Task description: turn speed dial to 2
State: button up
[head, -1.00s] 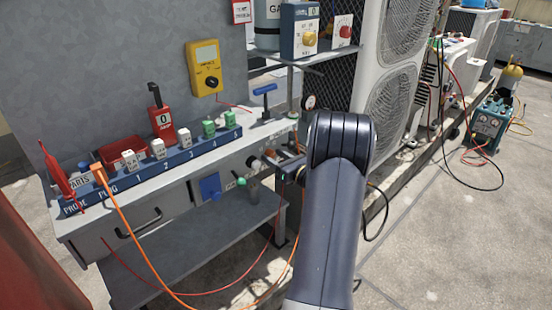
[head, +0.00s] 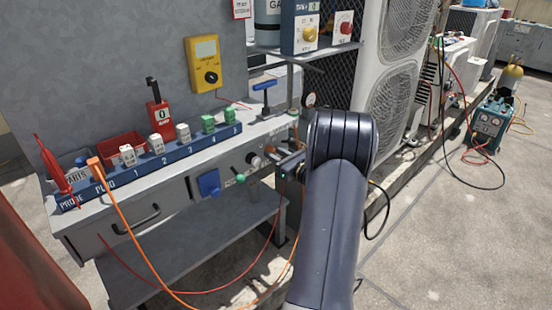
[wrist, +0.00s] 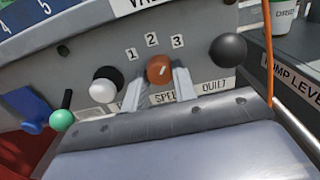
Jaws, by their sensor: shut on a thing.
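The speed dial (wrist: 159,70) is a round orange-brown knob on the grey panel in the wrist view. The numbers 1, 2 and 3 (wrist: 151,39) stand in an arc above it. Its small pale mark slants up and right, seemingly towards 3. My gripper (wrist: 160,84) has one pale finger at each side of the dial and is shut on it. The label below, partly hidden by a finger, starts "SPE". In the head view my arm covers much of the gripper.
A white-and-black knob (wrist: 103,90) and a green-tipped lever (wrist: 62,120) lie left of the dial. A black ball knob (wrist: 228,50) is close on the right. An orange cable (wrist: 268,50) hangs beyond it. The bench (head: 155,180) carries a numbered blue rack (head: 170,157).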

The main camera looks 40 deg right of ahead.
jog(key=n+b, duration=0.7)
jog(key=b, duration=0.1)
jog(key=shift+f+b, duration=0.1)
jog(key=shift+b, duration=0.3)
jog(key=shift+n, duration=0.3)
jog(key=o, duration=1)
jog(key=s, duration=0.3)
jog(key=s+p, duration=0.1)
jog(key=s, duration=0.3)
jog(key=s+p, duration=0.1)
jog(key=s, duration=0.2)
jog(key=shift+s+d, duration=0.4)
